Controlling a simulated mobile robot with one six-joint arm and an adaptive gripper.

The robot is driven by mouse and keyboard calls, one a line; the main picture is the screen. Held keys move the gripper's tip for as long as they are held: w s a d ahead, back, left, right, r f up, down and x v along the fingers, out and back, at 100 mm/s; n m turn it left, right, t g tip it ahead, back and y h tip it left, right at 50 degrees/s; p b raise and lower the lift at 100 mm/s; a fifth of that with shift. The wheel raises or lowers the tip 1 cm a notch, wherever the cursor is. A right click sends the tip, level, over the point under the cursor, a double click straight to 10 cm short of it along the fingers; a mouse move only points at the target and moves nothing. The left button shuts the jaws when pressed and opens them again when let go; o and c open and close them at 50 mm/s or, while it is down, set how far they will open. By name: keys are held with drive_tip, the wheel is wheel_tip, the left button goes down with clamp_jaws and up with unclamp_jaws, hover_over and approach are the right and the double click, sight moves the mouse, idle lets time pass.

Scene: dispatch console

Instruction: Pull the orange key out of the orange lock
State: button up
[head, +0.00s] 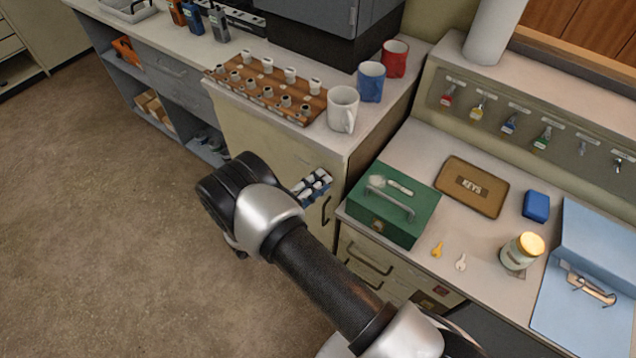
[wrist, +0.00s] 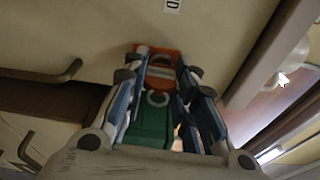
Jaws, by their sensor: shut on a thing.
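In the wrist view, the orange lock (wrist: 157,52) is an orange plate on the pale cabinet front, straight ahead of my fingertips. My gripper (wrist: 160,85) has its blue-sided fingers around a small orange piece with a pale ring, which I take to be the orange key (wrist: 159,74). The fingers hide much of it, so how deep it sits in the lock cannot be told. In the head view, my gripper (head: 316,181) is at the cabinet front, beside a dark vertical handle, and covers the lock there.
A green cash box (head: 395,215) stands on the counter right of my gripper. Mugs and a wooden rack (head: 225,73) are on the cabinet top. A dark handle (wrist: 60,75) is left in the wrist view.

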drive_tip(key=shift+s+d+v, duration=0.1)
drive_tip(key=shift+s+v, duration=0.05)
drive_tip(key=shift+v, duration=0.7)
drive_tip(key=shift+s+d+v, duration=0.1)
drive_tip(key=shift+v, duration=0.8)
clamp_jaws()
idle(1.3)
drive_tip(key=shift+s+d+v, duration=0.15)
drive_tip(key=shift+v, duration=0.8)
drive_tip(key=shift+s+d+v, duration=0.1)
drive_tip(key=shift+s+v, duration=0.05)
drive_tip(key=shift+v, duration=0.85)
drive_tip(key=shift+s+d+v, duration=0.15)
drive_tip(key=shift+v, duration=0.8)
drive_tip(key=shift+f, duration=0.1)
